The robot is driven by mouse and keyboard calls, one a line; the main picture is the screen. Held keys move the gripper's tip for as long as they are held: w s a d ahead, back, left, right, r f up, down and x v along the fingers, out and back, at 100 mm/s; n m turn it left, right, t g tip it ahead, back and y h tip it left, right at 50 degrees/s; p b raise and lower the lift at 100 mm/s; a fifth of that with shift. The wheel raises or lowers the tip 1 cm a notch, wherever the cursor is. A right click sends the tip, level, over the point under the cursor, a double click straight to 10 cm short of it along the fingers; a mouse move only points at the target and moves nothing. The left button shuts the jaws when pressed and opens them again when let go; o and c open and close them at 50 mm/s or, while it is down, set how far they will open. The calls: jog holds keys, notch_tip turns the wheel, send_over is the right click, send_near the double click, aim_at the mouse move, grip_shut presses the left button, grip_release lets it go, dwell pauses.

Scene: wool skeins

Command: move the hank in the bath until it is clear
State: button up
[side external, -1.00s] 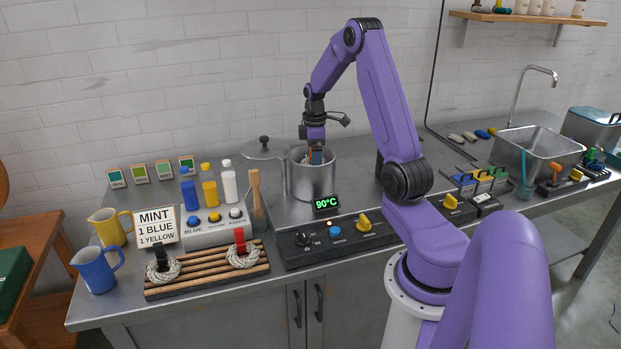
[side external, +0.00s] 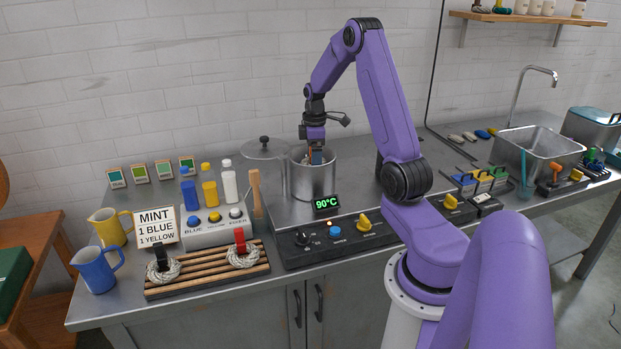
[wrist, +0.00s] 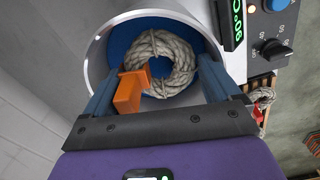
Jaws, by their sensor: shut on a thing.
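The bath is a steel pot (side external: 313,182) holding dark blue liquid (wrist: 124,64). A pale grey-beige hank (wrist: 176,60) lies coiled in it in the wrist view. An orange clip (wrist: 130,91) sits at the hank's edge, between my fingers. My gripper (side external: 315,156) points down into the pot mouth and is shut on this clip. The wrist view does not clearly show the finger contact. In the side view the pot wall hides the hank and the fingertips.
A green display (side external: 327,204) reads 90°C on the control panel (side external: 340,238) before the pot. A lid (side external: 264,152) is left of the pot. Two pale hanks (side external: 243,257) lie on a slatted rack (side external: 205,272). A card (side external: 156,226) reads MINT, 1 BLUE, 1 YELLOW.

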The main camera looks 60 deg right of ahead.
jog(key=f, duration=0.4)
jog(key=shift+a, duration=0.35)
jog(key=shift+s, duration=0.1)
jog(key=shift+d+r, duration=0.2)
jog(key=shift+r, duration=1.7)
jog(key=shift+d+r, duration=0.15)
jog(key=shift+r, duration=1.7)
jog(key=shift+r, duration=0.15)
jog(key=shift+r, duration=1.4)
